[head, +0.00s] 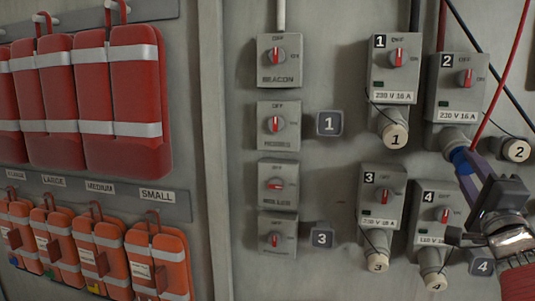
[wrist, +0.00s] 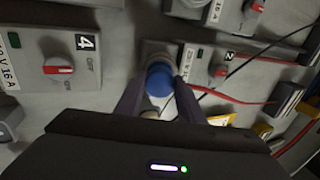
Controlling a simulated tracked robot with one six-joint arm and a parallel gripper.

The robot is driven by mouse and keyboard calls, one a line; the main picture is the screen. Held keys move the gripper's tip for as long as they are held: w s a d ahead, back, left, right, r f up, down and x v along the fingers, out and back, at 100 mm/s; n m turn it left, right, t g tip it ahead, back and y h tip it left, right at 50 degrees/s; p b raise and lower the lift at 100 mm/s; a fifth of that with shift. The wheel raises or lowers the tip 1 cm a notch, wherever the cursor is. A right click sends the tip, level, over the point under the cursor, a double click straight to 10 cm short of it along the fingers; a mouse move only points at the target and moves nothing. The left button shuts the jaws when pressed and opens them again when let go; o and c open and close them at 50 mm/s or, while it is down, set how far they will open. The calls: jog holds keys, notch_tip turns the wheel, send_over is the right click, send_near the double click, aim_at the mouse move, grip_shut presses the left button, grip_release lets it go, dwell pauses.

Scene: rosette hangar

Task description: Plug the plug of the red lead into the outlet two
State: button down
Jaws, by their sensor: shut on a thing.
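Outlet two (head: 458,85) is a grey box marked 2 with a red switch lever, at the upper right of the head view. It also shows in the wrist view (wrist: 218,70). Its cap (head: 516,150) marked 2 hangs to the right on a cord, off the socket. My gripper (head: 466,170) is shut on a blue plug (head: 461,160), seen between the fingers in the wrist view (wrist: 160,80). The plug is at the socket mouth under outlet two; I cannot tell how deep it sits. The red lead (head: 507,80) runs up to the right from near the plug.
Outlets one (head: 394,68), three (head: 381,195) and four (head: 434,212) are close by, with caps below them. A black cable crosses near outlet two. Several switch boxes (head: 279,128) stand left of the outlets. Red bags (head: 137,95) and orange pouches (head: 158,262) hang at the left.

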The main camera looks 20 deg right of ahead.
jog(key=shift+w+d+r, duration=0.2)
jog(key=shift+w+d, duration=0.1)
jog(key=shift+w, duration=0.15)
dwell(0.5)
jog(key=c, duration=1.1)
grip_release()
